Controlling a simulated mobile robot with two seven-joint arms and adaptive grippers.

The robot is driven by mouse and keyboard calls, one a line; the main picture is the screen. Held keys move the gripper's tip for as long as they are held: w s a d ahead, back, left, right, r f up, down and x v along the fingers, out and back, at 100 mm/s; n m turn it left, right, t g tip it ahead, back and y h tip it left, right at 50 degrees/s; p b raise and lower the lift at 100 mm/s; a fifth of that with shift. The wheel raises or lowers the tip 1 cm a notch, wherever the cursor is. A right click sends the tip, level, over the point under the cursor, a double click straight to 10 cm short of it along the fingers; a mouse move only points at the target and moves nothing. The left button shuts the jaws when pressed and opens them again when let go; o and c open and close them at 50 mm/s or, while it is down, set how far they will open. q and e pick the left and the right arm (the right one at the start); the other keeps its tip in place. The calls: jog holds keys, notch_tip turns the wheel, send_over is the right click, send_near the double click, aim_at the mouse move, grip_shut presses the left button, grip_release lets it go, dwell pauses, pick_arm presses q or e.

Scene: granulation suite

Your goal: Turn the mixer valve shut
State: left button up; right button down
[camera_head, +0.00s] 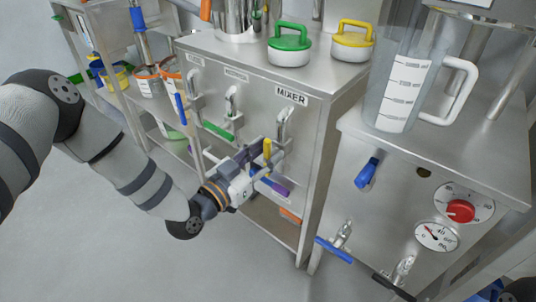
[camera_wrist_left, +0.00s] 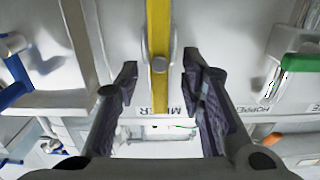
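The mixer valve has a yellow lever handle (camera_head: 267,149) on the steel cabinet front, below the MIXER label (camera_head: 291,96). In the left wrist view the yellow handle (camera_wrist_left: 159,45) runs upright in the picture, with its round pivot bolt showing. My left gripper (camera_head: 266,166) is at this valve. In the left wrist view the dark fingers of the left gripper (camera_wrist_left: 160,85) are apart, one on each side of the handle, with a gap on both sides. The lower part of the handle is hidden behind the gripper in the head view. My right gripper is out of view.
A green lever (camera_head: 217,131) and a blue lever (camera_head: 181,108) are left of the mixer valve. Green (camera_head: 289,45) and yellow (camera_head: 352,41) lidded pots stand on top. The right cabinet carries a jug (camera_head: 398,92), a blue handle (camera_head: 366,173) and a red knob (camera_head: 460,211).

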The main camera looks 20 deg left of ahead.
pick_arm(q)
jog(key=shift+w+d, duration=0.15)
jog(key=shift+w, duration=0.25)
grip_shut()
